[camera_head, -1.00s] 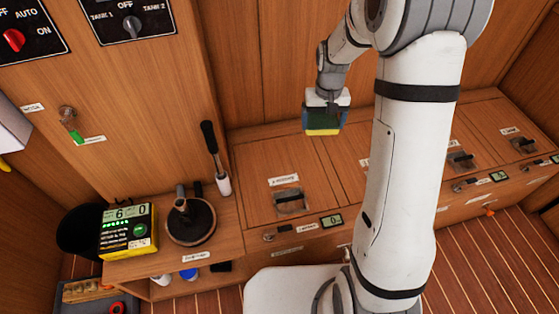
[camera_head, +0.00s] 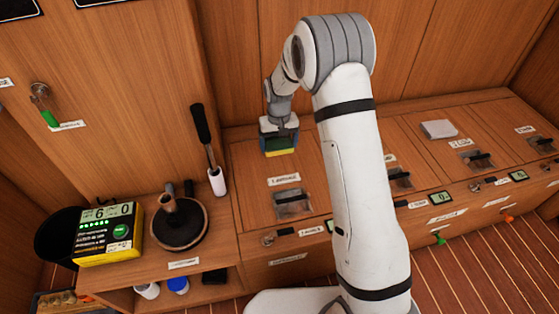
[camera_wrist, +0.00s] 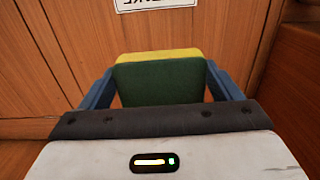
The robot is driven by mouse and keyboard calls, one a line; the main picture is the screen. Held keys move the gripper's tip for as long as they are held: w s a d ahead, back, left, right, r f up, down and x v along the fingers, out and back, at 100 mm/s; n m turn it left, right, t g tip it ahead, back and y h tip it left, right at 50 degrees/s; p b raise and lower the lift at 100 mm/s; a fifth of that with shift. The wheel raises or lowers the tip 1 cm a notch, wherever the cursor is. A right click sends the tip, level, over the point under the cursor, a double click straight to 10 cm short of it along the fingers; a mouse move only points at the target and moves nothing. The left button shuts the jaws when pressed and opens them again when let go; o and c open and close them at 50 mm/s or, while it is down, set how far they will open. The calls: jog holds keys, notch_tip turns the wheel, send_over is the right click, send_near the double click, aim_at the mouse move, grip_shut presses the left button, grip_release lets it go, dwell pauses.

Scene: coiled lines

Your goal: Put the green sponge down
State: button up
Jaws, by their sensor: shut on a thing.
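The green sponge (camera_wrist: 158,80) has a yellow layer along one side. My gripper (camera_head: 279,138) is shut on it, with a blue finger on each side of it in the wrist view. In the head view the sponge (camera_head: 280,146) hangs below my gripper, over the back of the wooden locker top (camera_head: 255,180) at the left end of the bench. Whether its underside touches the wood cannot be told.
A latch (camera_head: 293,202) is set in the locker top in front of the sponge. A long-handled tool (camera_head: 209,150) stands to the left, near a round dark pot (camera_head: 180,225) and a yellow meter (camera_head: 110,234). A white pad (camera_head: 438,129) lies on the bench further right.

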aim_at(279, 164)
notch_tip(279, 164, down, 6)
jog(key=shift+f+b, duration=0.15)
jog(key=shift+b, duration=0.9)
jog(key=o, duration=0.8)
notch_tip(279, 164, up, 12)
jog(key=p, duration=0.5)
jog(key=shift+d+r, duration=0.1)
jog(key=shift+r, duration=0.1)
